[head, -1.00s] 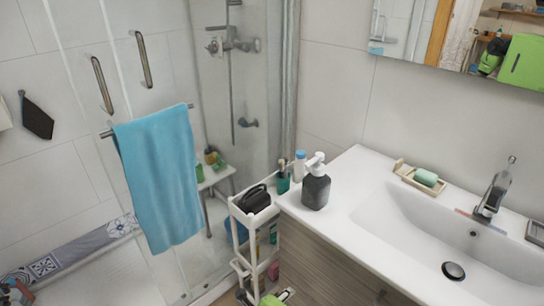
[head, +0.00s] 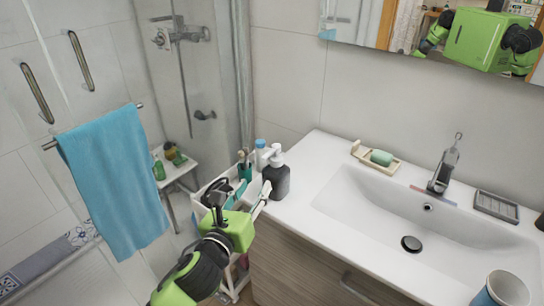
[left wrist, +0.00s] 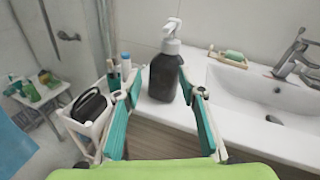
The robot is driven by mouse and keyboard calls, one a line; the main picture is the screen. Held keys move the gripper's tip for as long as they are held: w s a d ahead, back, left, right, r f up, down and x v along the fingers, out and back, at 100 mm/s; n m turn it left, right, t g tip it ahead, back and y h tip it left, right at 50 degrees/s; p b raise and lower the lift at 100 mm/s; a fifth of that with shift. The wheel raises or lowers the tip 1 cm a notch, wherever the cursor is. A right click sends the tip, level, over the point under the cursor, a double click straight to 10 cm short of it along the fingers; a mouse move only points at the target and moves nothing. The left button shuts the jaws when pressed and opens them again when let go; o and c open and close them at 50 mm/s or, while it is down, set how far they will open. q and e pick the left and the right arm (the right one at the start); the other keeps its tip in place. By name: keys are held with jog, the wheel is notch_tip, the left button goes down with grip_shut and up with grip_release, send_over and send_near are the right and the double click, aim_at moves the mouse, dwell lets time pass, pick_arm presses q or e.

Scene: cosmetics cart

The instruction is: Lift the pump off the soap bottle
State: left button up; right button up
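The soap bottle (head: 276,181) is dark grey and stands upright on the left end of the white counter. Its white pump (head: 276,157) sits on top of it. In the left wrist view the bottle (left wrist: 162,80) and pump (left wrist: 171,38) show clearly ahead. My left gripper (head: 241,194) is open and empty, at the counter's left end in front of the bottle. In the left wrist view its teal-padded fingers are spread and the bottle appears between their tips; I cannot tell whether they touch it. My right gripper is not in view.
A white cart (head: 203,190) with a dark object, a toothbrush cup (head: 244,168) and a blue-capped bottle (head: 261,151) stands left of the counter. A soap dish (head: 363,155), the basin (head: 400,215), a faucet (head: 441,172) and a mug (head: 503,292) are to the right.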

aim_at(276, 147)
pick_arm(q)
notch_tip(276, 147, up, 6)
jog(key=d+m+t, duration=0.1)
jog(key=m, duration=0.1)
jog(key=shift+h, duration=0.3)
jog(key=shift+d+f+p+x, duration=0.15)
jog(key=shift+p+x, duration=0.25)
jog(key=shift+x, duration=1.55)
jog(key=shift+d+p+x, duration=0.15)
jog(key=shift+p+x, duration=0.3)
jog(key=shift+x, duration=1.55)
jog(key=shift+d+f+p+x, duration=0.15)
jog(key=shift+p+x, duration=0.25)
jog(key=shift+x, duration=1.55)
jog(key=shift+w+d+m, duration=0.1)
jog(key=shift+w+m, duration=0.1)
jog(key=shift+m, duration=0.1)
